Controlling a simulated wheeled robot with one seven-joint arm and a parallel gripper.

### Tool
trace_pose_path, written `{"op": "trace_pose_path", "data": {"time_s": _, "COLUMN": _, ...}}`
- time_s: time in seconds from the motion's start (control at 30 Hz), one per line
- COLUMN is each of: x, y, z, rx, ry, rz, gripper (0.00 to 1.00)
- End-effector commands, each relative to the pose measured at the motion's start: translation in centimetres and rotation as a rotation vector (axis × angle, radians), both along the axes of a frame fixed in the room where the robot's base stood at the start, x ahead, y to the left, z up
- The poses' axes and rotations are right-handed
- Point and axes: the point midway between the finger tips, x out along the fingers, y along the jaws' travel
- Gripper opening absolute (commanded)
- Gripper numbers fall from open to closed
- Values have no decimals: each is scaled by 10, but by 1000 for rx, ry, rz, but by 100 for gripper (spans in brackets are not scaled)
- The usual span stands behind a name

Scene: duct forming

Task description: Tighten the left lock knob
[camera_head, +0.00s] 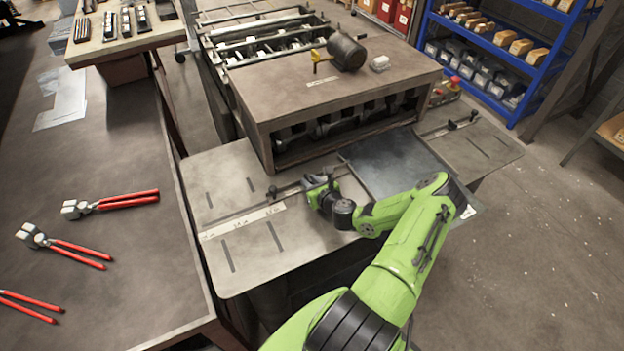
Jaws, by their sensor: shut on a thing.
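The machine's slotted metal table (232,176) has a left guide bar (297,188) with a printed scale strip (243,222) beside it. My gripper (323,190) is low over the bar's right end, shut on what appears to be the left lock knob. That knob is mostly hidden by the jaws, so its turn cannot be seen. My green arm reaches in from the lower right.
The machine housing (258,112) rises just behind my gripper. A dark sheet (385,160) lies right of it, and a right guide bar (448,127) is beyond. A bench (110,255) with red-handled tools (125,200) stands left. A blue shelf (500,50) is at the back right.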

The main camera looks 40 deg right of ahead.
Motion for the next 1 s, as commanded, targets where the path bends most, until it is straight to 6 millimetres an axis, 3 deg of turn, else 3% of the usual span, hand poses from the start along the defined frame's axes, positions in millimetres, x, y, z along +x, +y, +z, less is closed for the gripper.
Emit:
{"op": "trace_pose_path", "data": {"time_s": 0.33, "x": 0, "y": 1, "z": 0, "rx": 1, "ry": 0, "rz": -23, "gripper": 0}}
{"op": "trace_pose_path", "data": {"time_s": 0.37, "x": 0, "y": 1, "z": 0, "rx": 1, "ry": 0, "rz": -23, "gripper": 31}}
{"op": "trace_pose_path", "data": {"time_s": 0.4, "x": 0, "y": 1, "z": 0, "rx": 1, "ry": 0, "rz": -23, "gripper": 37}}
{"op": "trace_pose_path", "data": {"time_s": 0.77, "x": -7, "y": 2, "z": 3, "rx": 2, "ry": -2, "rz": -23, "gripper": 37}}
{"op": "trace_pose_path", "data": {"time_s": 1.0, "x": -61, "y": 19, "z": 23, "rx": 7, "ry": 1, "rz": -26, "gripper": 37}}
